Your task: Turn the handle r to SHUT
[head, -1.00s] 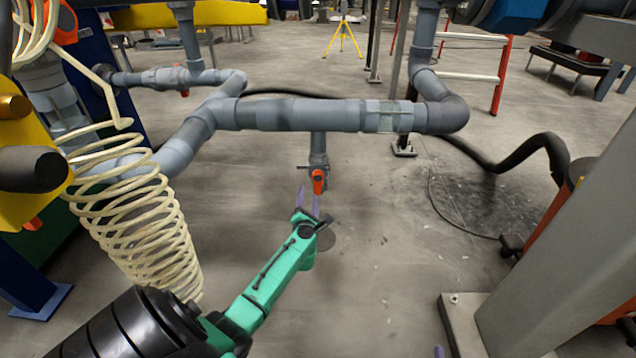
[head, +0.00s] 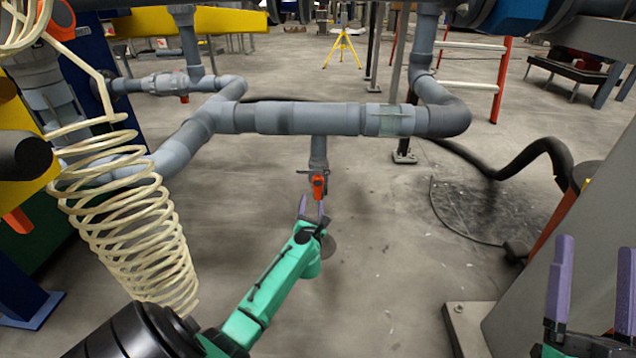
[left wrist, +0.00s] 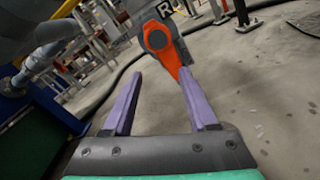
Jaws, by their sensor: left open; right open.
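The orange handle r (head: 318,184) sits on a small grey valve below the horizontal grey pipe. It points down in the head view. My left gripper (head: 312,204) is open just below the handle. In the left wrist view its purple fingers (left wrist: 160,74) are spread, and the handle's lower end is close to the right finger's tip; I cannot tell whether they touch. My right gripper (head: 596,245) is open and empty at the lower right.
The grey pipe (head: 300,118) runs across above the handle. A cream coiled hose (head: 130,225) hangs on the left, near my left arm. A grey post (head: 560,260) stands at the right by my right gripper. The floor below the handle is clear.

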